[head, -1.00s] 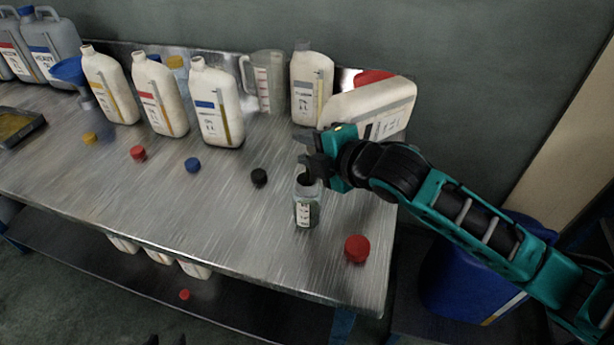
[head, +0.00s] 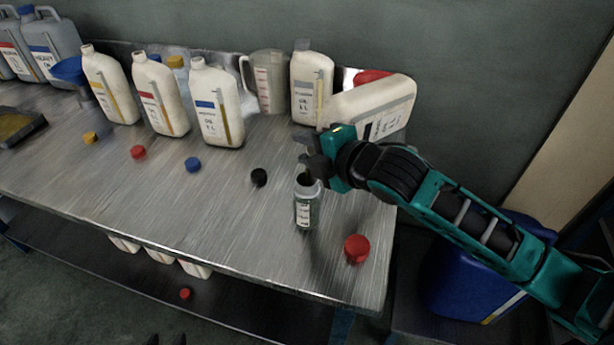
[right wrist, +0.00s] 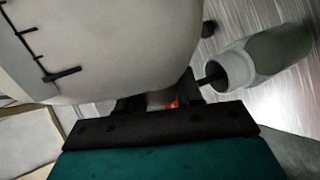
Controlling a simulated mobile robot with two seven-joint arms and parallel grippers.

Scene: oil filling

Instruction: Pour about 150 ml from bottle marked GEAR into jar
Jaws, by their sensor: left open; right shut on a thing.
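My right gripper (head: 308,153) is shut on a large cream bottle (head: 390,98), which lies tipped well over, mouth end toward the jar. Its label writing is too small to read, and its neck is mostly hidden behind the gripper. The small clear jar (head: 306,208) with a white scale label stands upright and open just below. In the right wrist view, the bottle (right wrist: 100,45) fills the upper left, and a thin dark strand reaches the mouth of the jar (right wrist: 262,60). The jar's level is unclear. Dark tips of my left gripper (head: 166,341) show apart at the bottom edge.
Several cream bottles (head: 216,105) and a clear measuring jug (head: 266,82) stand along the back. A red cap (head: 357,249) lies right of the jar, a black cap (head: 259,177) left of it. The metal table's (head: 215,225) front middle is clear.

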